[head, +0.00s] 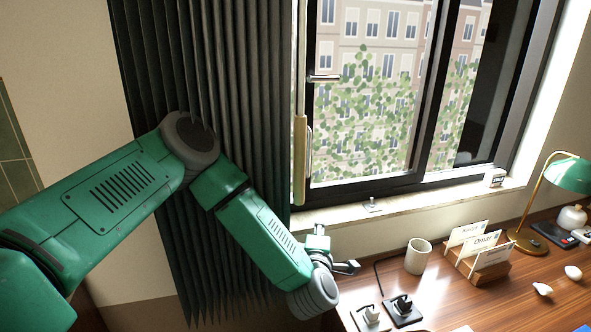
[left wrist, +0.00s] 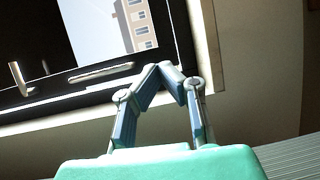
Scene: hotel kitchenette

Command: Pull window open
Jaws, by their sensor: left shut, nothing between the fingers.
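The dark-framed window (head: 420,110) fills the upper right of the head view, with buildings and leaves behind the glass. A metal lever handle (head: 323,78) sits on its left side. In the left wrist view, the window's frame (left wrist: 60,97) crosses the upper left, with a pale hooked part (left wrist: 18,78) and a long bar-like part (left wrist: 100,73) on it. My left gripper (head: 335,256) is below the sill, lower than the lever handle and apart from it. In the left wrist view its fingers (left wrist: 164,70) are shut and empty. My right gripper is out of view.
A dark pleated curtain (head: 235,80) hangs behind my left arm. Below, the wooden desk (head: 440,300) holds a cup (head: 418,256), a card holder (head: 483,268), a green lamp (head: 568,174) and plugs (head: 402,307).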

